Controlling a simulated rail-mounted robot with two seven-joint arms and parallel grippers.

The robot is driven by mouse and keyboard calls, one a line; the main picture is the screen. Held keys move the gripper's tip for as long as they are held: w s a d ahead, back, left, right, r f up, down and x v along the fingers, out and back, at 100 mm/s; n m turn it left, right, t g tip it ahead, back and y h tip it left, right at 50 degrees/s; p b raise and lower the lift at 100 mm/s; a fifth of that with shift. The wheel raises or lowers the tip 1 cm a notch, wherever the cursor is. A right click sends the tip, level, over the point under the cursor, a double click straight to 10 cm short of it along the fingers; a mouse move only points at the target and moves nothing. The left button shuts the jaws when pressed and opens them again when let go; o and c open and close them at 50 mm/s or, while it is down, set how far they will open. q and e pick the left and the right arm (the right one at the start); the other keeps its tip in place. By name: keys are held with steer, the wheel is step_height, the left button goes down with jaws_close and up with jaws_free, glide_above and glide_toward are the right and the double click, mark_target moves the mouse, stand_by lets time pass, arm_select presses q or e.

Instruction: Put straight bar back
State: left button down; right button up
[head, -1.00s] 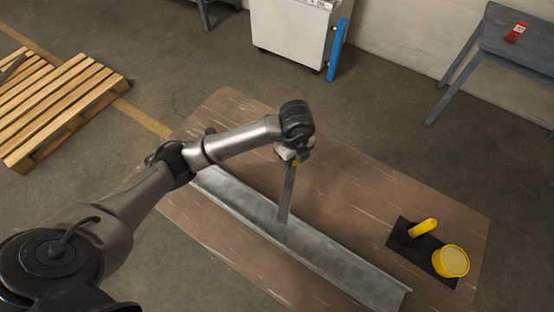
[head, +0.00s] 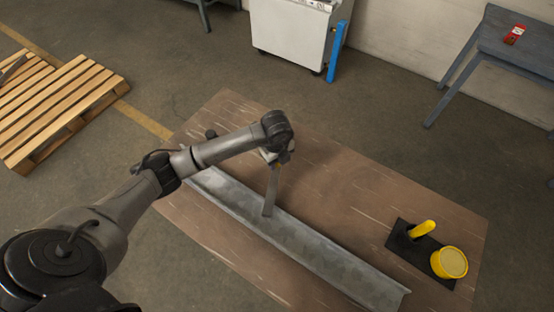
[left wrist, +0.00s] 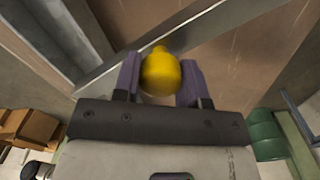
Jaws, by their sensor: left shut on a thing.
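The straight bar (head: 271,192) is a flat grey metal strip in the head view, running from my left gripper (head: 279,160) toward the front of the table. In the left wrist view, the bar (left wrist: 225,27) runs diagonally beyond a yellow knob (left wrist: 160,74). My left gripper's purple fingers (left wrist: 160,82) are shut on this knob. In the head view the bar's near end overlaps the long grey metal channel (head: 310,248); I cannot tell whether they touch. My right gripper is not in view.
The brown table (head: 372,208) has free room behind the channel. At its right are a black plate (head: 408,240) with a yellow handle (head: 422,228) and a yellow round tub (head: 449,262). A wooden pallet (head: 60,105) lies on the floor at left.

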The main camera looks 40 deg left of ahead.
arm_select(q)
steer(key=shift+f, duration=0.25)
steer(key=shift+w+f, duration=0.1)
steer(key=shift+f, duration=0.3)
steer(key=shift+f, duration=0.15)
steer(key=c, duration=0.7)
jaws_free()
